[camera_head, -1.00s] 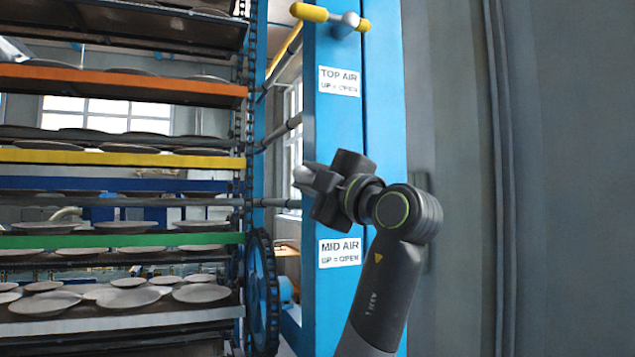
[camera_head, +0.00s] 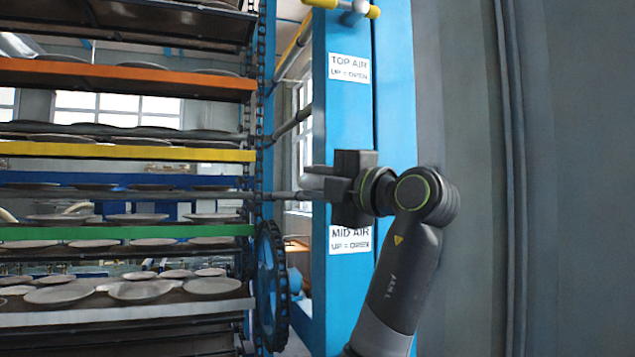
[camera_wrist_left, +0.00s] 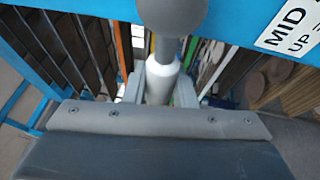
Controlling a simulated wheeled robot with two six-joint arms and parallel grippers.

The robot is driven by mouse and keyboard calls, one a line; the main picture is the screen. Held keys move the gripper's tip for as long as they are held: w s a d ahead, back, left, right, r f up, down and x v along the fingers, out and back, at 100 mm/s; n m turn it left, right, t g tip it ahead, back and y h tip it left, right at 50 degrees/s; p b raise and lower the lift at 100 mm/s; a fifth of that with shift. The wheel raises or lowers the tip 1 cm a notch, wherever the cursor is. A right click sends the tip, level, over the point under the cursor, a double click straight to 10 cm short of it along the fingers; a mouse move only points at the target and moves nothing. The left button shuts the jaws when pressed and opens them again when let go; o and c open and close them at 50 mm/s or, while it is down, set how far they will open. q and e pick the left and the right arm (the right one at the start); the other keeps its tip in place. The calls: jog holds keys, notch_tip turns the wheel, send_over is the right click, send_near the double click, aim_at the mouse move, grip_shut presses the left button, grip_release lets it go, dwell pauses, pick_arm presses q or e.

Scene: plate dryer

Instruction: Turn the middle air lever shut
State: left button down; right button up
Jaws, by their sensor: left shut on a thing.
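My left gripper (camera_head: 325,185) is in front of the blue post, just above the MID AIR label (camera_head: 350,239). Its fingers point left and hide the middle air lever in the head view. In the left wrist view the lever's grey round hub and pale shaft (camera_wrist_left: 164,52) run down between the two fingers. My left gripper (camera_wrist_left: 158,88) is shut on this lever's handle. The MID AIR label (camera_wrist_left: 292,32) also shows at the upper right there. My right gripper is in neither view.
The top air lever (camera_head: 360,8), with yellow ends, is higher on the blue post (camera_head: 345,120), above the TOP AIR label (camera_head: 349,68). Racks of plates (camera_head: 140,290) and a blue chain wheel (camera_head: 271,285) are on the left. A grey wall (camera_head: 580,180) is on the right.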

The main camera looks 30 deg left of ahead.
pick_arm(q)
jog(key=shift+f, duration=0.1)
jog(key=c, duration=1.2)
grip_release()
jog(key=b+v, duration=0.4)
jog(key=v, duration=1.3)
jog(key=shift+s+d+b, duration=0.1)
jog(key=shift+d+b, duration=0.1)
jog(key=shift+b, duration=0.1)
